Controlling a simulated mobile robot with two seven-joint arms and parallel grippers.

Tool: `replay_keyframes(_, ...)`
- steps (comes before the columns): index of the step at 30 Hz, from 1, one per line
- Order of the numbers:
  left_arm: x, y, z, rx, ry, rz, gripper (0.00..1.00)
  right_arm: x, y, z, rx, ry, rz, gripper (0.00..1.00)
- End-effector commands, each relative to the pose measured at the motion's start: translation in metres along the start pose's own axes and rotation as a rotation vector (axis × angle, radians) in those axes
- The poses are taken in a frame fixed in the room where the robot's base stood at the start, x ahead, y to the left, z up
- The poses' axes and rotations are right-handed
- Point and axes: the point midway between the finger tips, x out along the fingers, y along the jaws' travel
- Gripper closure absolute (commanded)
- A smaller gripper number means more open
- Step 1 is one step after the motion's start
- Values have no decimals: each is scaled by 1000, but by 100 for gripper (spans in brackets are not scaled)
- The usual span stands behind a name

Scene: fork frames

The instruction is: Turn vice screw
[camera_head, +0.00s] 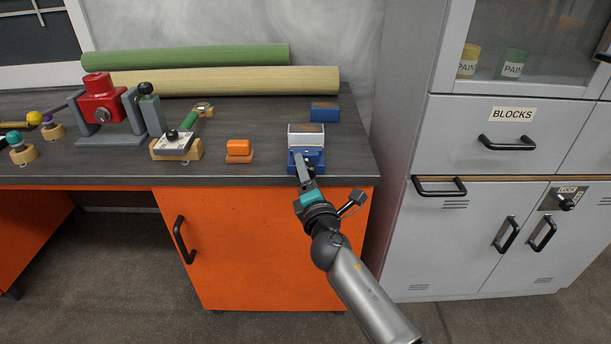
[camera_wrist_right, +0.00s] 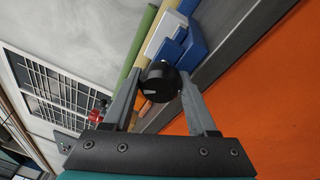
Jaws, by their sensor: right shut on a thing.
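The vice (camera_head: 306,134) is blue with a light grey block at its top, near the front right corner of the dark workbench. It also shows in the right wrist view (camera_wrist_right: 180,42). A round black screw knob (camera_wrist_right: 162,82) faces the wrist camera at the vice's front. My right gripper (camera_head: 300,160) reaches up to the front of the vice. In the right wrist view its two fingers (camera_wrist_right: 163,76) are closed on the knob, one on each side. The arm hides the knob in the head view. My left gripper is not in view.
An orange block (camera_head: 238,149) and a blue block (camera_head: 325,112) are near the vice. A red device (camera_head: 101,97) and small wooden-based items stand left. Green (camera_head: 190,56) and yellow (camera_head: 220,79) rolls lie behind. A grey cabinet (camera_head: 420,205) stands right of the bench.

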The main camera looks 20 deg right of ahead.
Motion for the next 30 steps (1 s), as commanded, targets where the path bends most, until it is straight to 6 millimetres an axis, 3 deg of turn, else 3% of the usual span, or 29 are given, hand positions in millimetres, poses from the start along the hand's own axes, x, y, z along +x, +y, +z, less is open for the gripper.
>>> replay_keyframes(11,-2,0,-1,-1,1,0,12,0,0,-1,8,1,1,98)
replay_keyframes(12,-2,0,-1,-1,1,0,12,0,0,-1,8,1,1,39)
replay_keyframes(19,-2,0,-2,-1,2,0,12,0,0,0,8,0,1,13)
replay_keyframes(30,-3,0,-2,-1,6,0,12,-5,0,0,7,0,0,12)
